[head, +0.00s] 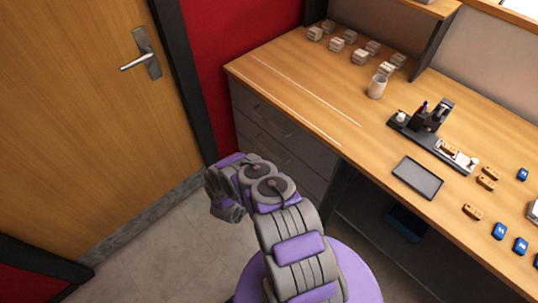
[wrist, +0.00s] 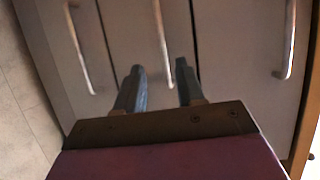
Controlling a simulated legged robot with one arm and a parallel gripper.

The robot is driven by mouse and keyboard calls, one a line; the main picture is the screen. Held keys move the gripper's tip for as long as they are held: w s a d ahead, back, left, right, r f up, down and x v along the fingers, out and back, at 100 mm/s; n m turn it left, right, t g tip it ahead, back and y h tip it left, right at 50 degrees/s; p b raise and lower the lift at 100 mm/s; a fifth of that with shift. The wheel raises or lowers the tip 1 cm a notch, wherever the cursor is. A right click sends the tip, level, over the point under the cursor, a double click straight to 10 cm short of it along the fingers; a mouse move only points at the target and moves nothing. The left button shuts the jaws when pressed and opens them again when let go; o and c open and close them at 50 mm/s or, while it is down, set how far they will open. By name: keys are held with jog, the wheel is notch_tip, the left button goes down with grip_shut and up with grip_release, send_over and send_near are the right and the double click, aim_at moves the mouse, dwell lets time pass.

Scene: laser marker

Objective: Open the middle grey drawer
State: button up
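The grey drawer unit stands under the desk, its middle drawer (head: 272,148) below the top one in the head view. In the wrist view the fronts appear turned sideways, with the middle drawer's front (wrist: 130,30) between the other two. Its silver bar handle (wrist: 161,40) runs down to between my fingers in the picture. My gripper (wrist: 160,68) is open, its two dark fingers apart on either side of the handle's end. I cannot tell whether they touch it or how deep they reach. The middle drawer looks closed. In the head view my arm partly hides the unit's lower part.
The top drawer's handle (wrist: 289,40) is at right and the bottom drawer's handle (wrist: 80,50) at left. A wooden desktop (head: 310,100) overhangs the drawers. A wooden door (head: 85,130) and red wall stand left. Floor (head: 170,255) before the drawers is clear.

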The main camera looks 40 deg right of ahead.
jog(key=b+x, duration=0.3)
jog(key=x, duration=0.9)
jog(key=shift+w+d+b, duration=0.25)
jog(key=shift+w+b, duration=0.05)
jog(key=shift+w, duration=0.05)
jog(key=shift+a, duration=0.1)
jog(key=shift+c, duration=0.5)
jog(key=shift+s, duration=0.1)
grip_shut()
